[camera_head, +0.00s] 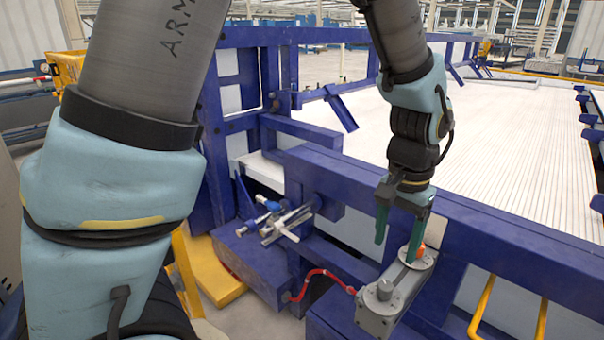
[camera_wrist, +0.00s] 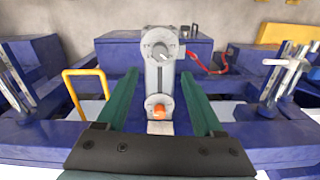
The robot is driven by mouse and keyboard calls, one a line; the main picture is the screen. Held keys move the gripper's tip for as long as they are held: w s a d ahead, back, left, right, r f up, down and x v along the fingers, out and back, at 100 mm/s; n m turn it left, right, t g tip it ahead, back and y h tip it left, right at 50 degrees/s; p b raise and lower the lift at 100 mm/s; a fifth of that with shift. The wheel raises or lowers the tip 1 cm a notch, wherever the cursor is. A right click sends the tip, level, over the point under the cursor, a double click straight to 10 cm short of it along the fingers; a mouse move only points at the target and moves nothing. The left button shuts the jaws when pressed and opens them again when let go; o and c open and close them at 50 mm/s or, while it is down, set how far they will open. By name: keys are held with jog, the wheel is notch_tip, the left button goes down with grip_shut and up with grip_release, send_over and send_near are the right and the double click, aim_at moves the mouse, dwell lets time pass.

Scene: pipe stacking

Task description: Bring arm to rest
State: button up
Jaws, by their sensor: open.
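My gripper (camera_head: 400,232) hangs at the end of my arm, above a grey metal device on the blue frame. Its two green fingers are apart and nothing is held between them. In the wrist view the open fingers (camera_wrist: 160,92) stand on either side of the grey device (camera_wrist: 161,72), with a gap to each side. The device (camera_head: 380,312) has a round grey knob (camera_head: 385,289) at one end and an orange knob (camera_head: 418,250) at the other. In the head view one finger partly covers the orange end; I cannot tell whether it touches.
A blue steel frame (camera_head: 505,232) borders a wide bed of white pipes (camera_head: 490,140). A red hose (camera_head: 322,272) runs to the device. Metal valves (camera_head: 284,222) stick out left of it. Yellow handles (camera_head: 482,305) stand at the lower right.

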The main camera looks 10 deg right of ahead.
jog(key=w+a+n, duration=0.3)
jog(key=w+a, duration=0.5)
jog(key=a, duration=0.1)
jog(key=w+a+r+n, duration=0.1)
jog(key=a+n, duration=0.3)
jog(key=a, duration=0.8)
jog(key=w+a+n+t, duration=0.1)
jog(key=w+a+n, duration=0.2)
jog(key=a, duration=1)
jog(key=shift+w+r+n+t, duration=0.3)
jog(key=shift+r+n, duration=0.1)
jog(key=shift+n, duration=0.2)
